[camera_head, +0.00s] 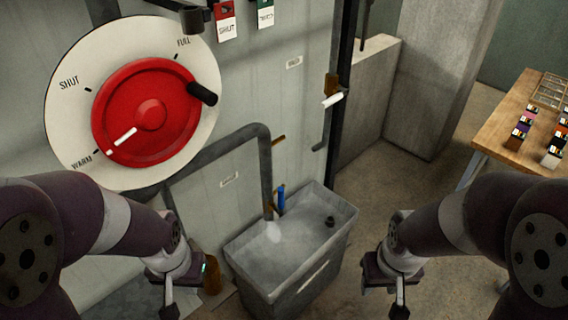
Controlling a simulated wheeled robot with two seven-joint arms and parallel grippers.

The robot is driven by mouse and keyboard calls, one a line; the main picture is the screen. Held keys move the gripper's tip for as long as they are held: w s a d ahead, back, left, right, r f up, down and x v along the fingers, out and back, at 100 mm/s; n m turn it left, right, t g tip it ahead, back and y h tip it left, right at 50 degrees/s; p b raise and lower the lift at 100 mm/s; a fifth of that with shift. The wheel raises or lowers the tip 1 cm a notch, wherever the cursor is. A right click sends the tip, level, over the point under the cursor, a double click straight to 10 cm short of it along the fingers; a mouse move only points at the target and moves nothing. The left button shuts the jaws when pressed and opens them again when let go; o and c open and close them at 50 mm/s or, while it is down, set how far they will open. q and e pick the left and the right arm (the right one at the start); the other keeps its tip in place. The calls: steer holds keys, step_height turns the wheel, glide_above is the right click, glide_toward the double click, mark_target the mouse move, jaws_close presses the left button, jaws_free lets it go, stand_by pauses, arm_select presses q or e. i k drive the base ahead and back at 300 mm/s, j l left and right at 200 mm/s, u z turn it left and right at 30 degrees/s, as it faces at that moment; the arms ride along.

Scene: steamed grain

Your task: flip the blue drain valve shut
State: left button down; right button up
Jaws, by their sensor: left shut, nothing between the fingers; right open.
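The blue drain valve (281,197) is a small upright handle at the wall, just above the back edge of a grey tub (347,229). It stands beside the brass end of a grey pipe (266,165), with a pale patch below in the tub. My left gripper (169,307) is shut and empty, low in the picture to the left of the tub and apart from the valve. My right gripper (399,306) is open, to the right of the tub. Its fingertips reach the bottom of the picture and show only in part.
A red wheel (125,98) on a white dial (63,118) has its white mark toward WARM. Red (225,21) and green (265,14) tags hang above. A white-handled lever (333,100) is on the post. A wooden table (502,122) stands at right; floor between is clear.

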mark_target(280, 189)
steer(key=i+l, duration=0.15)
steer(key=l, duration=0.2)
steer(key=i+l+z, duration=0.1)
steer(key=l, duration=0.25)
steer(key=i+l, duration=0.45)
steer(key=l, duration=0.25)
steer(key=z, duration=0.05)
